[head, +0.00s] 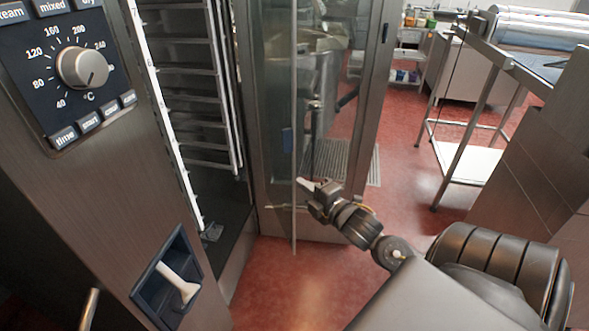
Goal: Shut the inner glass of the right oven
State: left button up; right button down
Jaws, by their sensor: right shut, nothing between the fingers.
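The oven's control panel (75,65) and steel front stand at the left, beside its open cavity with rack rails (195,95). The oven door (375,90) stands swung open to the right of the cavity. The inner glass (272,120) is a clear pane standing away from the door; its free vertical edge shows near the middle. My right gripper (304,184) is shut and empty, just right of that edge, with the door behind it. I cannot tell whether it touches the glass. My left gripper is not in view.
A steel table (478,150) with a low shelf stands at the right, and a tiled wall (545,160) is nearer. A floor grate (340,160) shows behind the door. Red floor (405,190) is clear between door and table.

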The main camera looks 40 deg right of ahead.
aim_at(294, 164)
jog(key=w+d, duration=0.1)
jog(key=w, duration=0.1)
jog(key=w+d+b, duration=0.1)
jog(key=w, duration=0.2)
jog(key=w+d+r+b, duration=0.1)
jog(key=w, duration=0.2)
jog(key=shift+w+d, duration=0.2)
jog(key=shift+d, duration=0.1)
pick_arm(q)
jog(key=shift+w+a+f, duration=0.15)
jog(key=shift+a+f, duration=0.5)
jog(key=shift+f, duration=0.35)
pick_arm(e)
jog(key=shift+d+f, duration=0.1)
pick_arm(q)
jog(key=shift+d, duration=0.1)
pick_arm(e)
jog(key=shift+d, duration=0.15)
